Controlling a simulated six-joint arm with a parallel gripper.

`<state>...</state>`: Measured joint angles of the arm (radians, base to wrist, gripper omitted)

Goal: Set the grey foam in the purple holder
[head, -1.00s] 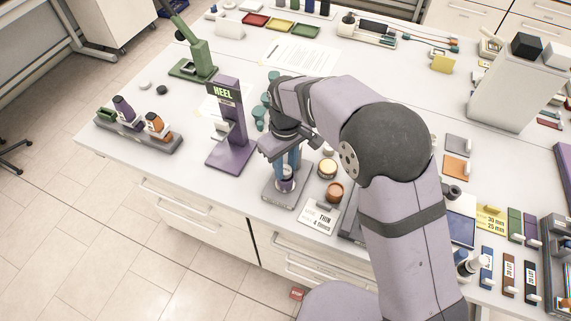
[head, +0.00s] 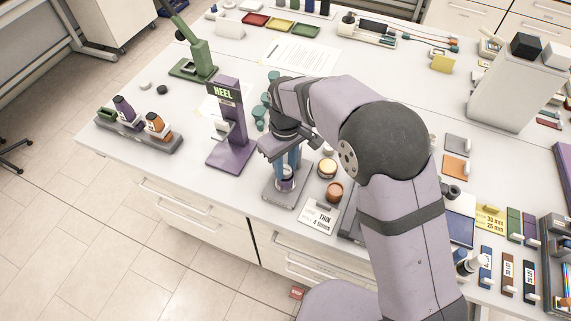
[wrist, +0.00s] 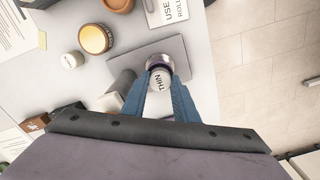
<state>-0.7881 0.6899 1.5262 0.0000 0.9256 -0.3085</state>
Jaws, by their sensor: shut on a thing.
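Another holder (head: 122,135) at the far left carries a purple and an orange piece. I cannot tell for certain which thing is the grey foam.
Close right of the plate are a yellow-topped jar (head: 327,168) and a brown jar (head: 335,191). A green press (head: 193,62) stands behind left. The table's front edge is close to the plate.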

